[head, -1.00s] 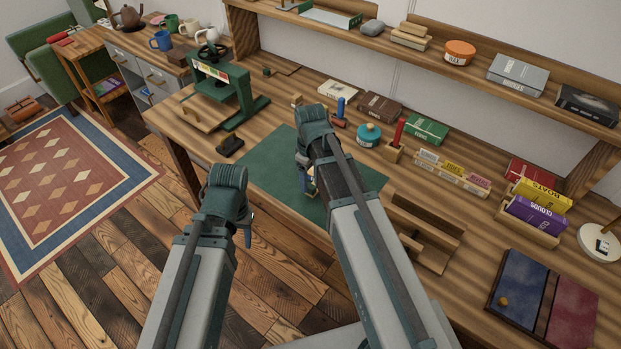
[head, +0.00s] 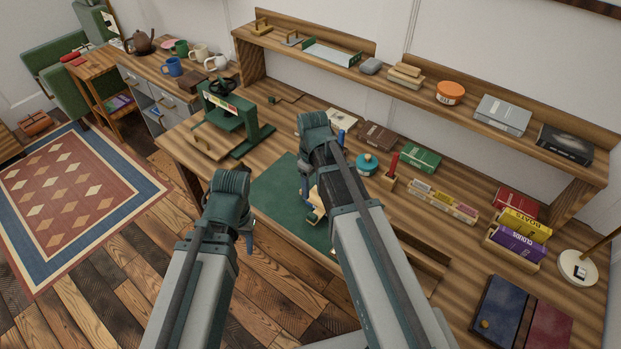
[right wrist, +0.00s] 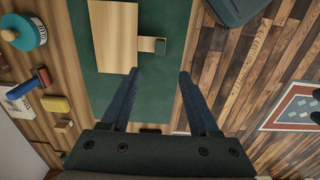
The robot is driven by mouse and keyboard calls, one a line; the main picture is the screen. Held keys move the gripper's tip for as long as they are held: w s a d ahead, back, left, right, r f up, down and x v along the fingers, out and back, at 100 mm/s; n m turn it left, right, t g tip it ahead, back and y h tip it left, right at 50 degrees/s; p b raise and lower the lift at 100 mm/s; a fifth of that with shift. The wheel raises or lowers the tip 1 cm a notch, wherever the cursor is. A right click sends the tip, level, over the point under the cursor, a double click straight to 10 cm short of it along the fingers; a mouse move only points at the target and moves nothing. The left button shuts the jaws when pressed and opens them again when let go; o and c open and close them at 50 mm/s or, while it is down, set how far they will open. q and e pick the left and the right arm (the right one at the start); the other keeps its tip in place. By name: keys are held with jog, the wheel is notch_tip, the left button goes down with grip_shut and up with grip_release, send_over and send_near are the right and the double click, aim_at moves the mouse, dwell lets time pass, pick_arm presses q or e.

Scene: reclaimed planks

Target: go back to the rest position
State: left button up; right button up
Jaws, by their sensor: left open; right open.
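My left gripper (head: 247,238) is open and hangs in front of the bench's near edge, over the floor. My right gripper (head: 307,190) is over the green mat (head: 278,188), mostly hidden by its own wrist. In the right wrist view its two dark blue fingers (right wrist: 165,88) are spread wide with nothing between them. A wooden block with a small green end piece (right wrist: 113,38) lies over the mat ahead of the fingers. Part of it shows beside the right wrist in the head view (head: 314,211).
A green press (head: 243,125) stands left of the mat. A teal tin (head: 366,164), several books and boxes line the bench's back, under a raised shelf (head: 330,68). A folder (head: 500,300) lies at right. Open floor (head: 120,290) and a rug (head: 70,190) are at left.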

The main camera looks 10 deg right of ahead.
jog(key=s+a+m+h, duration=0.1)
jog(key=s+a+m, duration=0.2)
jog(key=s+a, duration=0.7)
jog(key=s, duration=0.4)
jog(key=shift+s+a+m, duration=0.15)
jog(key=shift+a+m, duration=0.1)
jog(key=shift+m, duration=0.15)
